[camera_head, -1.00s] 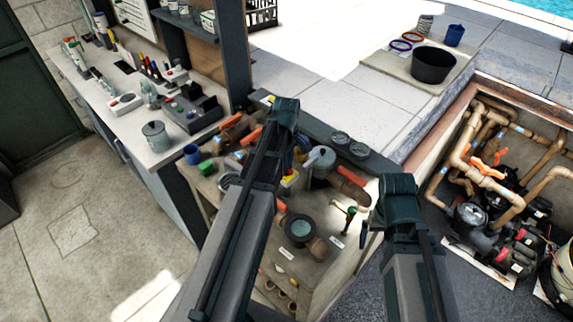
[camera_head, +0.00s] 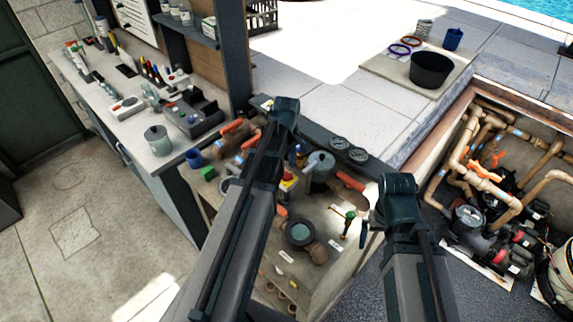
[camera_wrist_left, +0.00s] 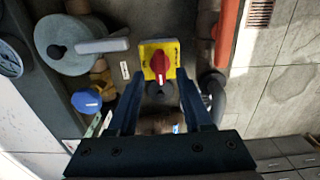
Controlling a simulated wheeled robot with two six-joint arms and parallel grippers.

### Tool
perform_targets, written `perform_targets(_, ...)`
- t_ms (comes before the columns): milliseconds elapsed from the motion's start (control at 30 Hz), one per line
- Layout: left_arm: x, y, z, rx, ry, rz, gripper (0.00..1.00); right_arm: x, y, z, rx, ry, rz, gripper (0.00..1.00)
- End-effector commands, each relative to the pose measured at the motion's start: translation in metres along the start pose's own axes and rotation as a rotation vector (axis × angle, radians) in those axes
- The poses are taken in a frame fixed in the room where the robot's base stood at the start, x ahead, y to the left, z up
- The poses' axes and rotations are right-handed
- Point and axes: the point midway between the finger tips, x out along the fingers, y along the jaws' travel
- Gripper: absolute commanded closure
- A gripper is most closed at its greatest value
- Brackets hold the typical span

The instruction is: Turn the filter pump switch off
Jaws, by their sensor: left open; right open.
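The filter pump switch is a red rotary knob on a yellow plate (camera_wrist_left: 158,62), straight ahead of my left gripper (camera_wrist_left: 157,82) in the left wrist view. The knob's grip stands about upright in that picture. My left gripper is open, its two dark fingers either side of the line to the switch, with nothing between them; I cannot tell the exact gap to the knob. In the head view the switch (camera_head: 288,181) shows beside my left arm, which hides that gripper. My right gripper (camera_head: 364,236) is mostly hidden by its arm; only a dark blue piece shows.
A round grey lidded housing with a handle (camera_wrist_left: 72,46) and a blue knob (camera_wrist_left: 86,101) are left of the switch. An orange pipe (camera_wrist_left: 228,32) is on its right. The workbench (camera_head: 100,92) stands left; the pump pit (camera_head: 478,248) lies right.

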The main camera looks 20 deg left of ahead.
Motion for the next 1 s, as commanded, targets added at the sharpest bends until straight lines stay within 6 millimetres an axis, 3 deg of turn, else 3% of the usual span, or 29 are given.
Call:
perform_targets(33, -0.015, 0.000, 0.000, 0.000, 0.000, 0.000, 0.50, -0.015, 0.001, 0.001, 0.001, 0.000, 0.000, 0.00)
perform_targets(600, -0.101, 0.000, 0.000, -0.001, 0.000, 0.000, 0.50, -0.101, 0.009, 0.007, 0.003, -0.004, -0.001, 0.00)
perform_targets(767, -0.111, 0.000, 0.000, -0.001, 0.000, 0.000, 0.50, -0.111, 0.010, 0.007, 0.012, -0.004, -0.002, 0.00)
perform_targets(1000, -0.111, 0.000, 0.000, -0.001, 0.000, 0.000, 0.50, -0.110, 0.010, 0.007, 0.015, -0.004, -0.002, 0.00)
